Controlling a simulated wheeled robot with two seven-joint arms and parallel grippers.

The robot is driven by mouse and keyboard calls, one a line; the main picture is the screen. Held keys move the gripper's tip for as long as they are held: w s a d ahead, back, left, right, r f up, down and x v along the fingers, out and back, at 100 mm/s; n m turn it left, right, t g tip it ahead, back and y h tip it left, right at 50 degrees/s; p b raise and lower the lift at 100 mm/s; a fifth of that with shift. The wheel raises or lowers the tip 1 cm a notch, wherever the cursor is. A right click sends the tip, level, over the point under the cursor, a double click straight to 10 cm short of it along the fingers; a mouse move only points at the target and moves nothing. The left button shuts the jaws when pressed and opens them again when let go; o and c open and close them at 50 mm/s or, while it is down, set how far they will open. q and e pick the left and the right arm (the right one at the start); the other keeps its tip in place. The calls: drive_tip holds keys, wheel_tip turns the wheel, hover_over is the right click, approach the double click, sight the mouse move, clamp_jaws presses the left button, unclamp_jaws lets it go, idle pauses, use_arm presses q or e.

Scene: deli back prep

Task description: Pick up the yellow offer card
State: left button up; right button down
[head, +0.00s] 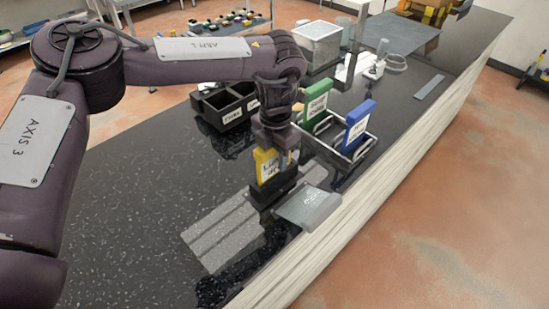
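The yellow offer card (265,167) stands upright with a white label on its face, its lower part at a black block-like holder (272,191) on the dark counter. My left gripper (283,157) points down at the card's top right side, touching or very close to it. Its fingers are small and partly hidden, so I cannot tell whether they are closed on the card. My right gripper is not in view.
A green card (317,101) and a blue card (358,125) stand at a metal wire rack (352,153) to the right. A black compartment box (232,111) is behind. A clear sheet (308,208) lies near the counter's front edge, beside grey strips (222,232). The left counter is clear.

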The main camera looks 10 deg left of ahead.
use_arm(q)
drive_tip(key=c, duration=0.7)
drive_tip(key=shift+r, duration=0.1)
